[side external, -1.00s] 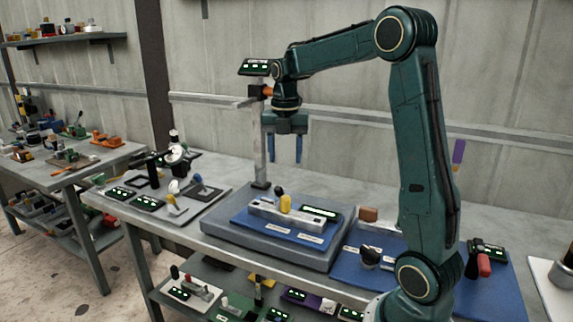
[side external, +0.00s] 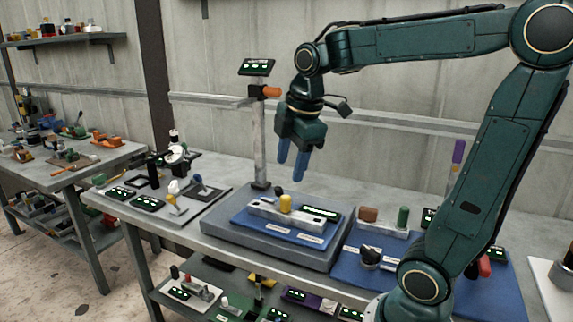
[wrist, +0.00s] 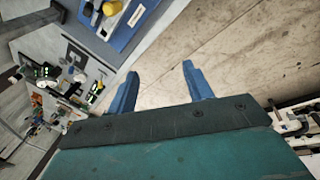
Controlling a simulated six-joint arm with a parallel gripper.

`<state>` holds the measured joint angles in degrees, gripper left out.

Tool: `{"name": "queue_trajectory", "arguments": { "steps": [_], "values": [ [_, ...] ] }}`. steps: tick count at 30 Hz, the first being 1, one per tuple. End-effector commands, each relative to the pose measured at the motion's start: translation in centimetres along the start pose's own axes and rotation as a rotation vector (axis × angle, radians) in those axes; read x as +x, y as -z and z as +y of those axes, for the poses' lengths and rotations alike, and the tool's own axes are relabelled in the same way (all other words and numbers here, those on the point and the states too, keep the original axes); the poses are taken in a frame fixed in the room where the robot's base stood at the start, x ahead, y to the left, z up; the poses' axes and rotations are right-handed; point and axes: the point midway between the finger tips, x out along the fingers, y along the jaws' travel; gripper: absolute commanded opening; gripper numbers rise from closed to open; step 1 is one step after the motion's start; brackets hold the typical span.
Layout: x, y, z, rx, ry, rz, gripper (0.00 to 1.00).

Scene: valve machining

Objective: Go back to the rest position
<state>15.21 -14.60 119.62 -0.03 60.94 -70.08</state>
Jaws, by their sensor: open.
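My gripper (side external: 292,160) hangs in the air above the blue-topped grey plate (side external: 225,240) on the bench, at the middle of the side view. Its two blue fingers are apart and nothing is between them. In the wrist view my gripper (wrist: 160,85) also shows spread, empty fingers with only the floor beyond them. On the plate sits a grey fixture block (side external: 262,209) with a yellow knob (side external: 286,203) and a lit green display (side external: 321,213).
An upright post (side external: 259,140) with a display and an orange part stands behind the plate. A blue mat (side external: 348,268) with several small parts lies to the right. A grey board (side external: 172,212) with tools lies to the left. The air around my gripper is clear.

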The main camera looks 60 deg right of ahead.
Motion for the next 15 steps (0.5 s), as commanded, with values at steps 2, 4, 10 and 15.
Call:
{"name": "queue_trajectory", "arguments": {
  "steps": [2,4,10,15],
  "values": [
    [-0.4,0.3,-1.4,0.079,-0.02,0.016,0.51],
    [-0.6,0.5,-2.5,0.156,-0.035,0.031,0.51],
    [-0.9,0.7,-5.7,0.377,-0.067,0.083,0.51],
    [-0.9,0.7,-8.4,0.565,-0.081,0.137,0.51]
  ]
}}
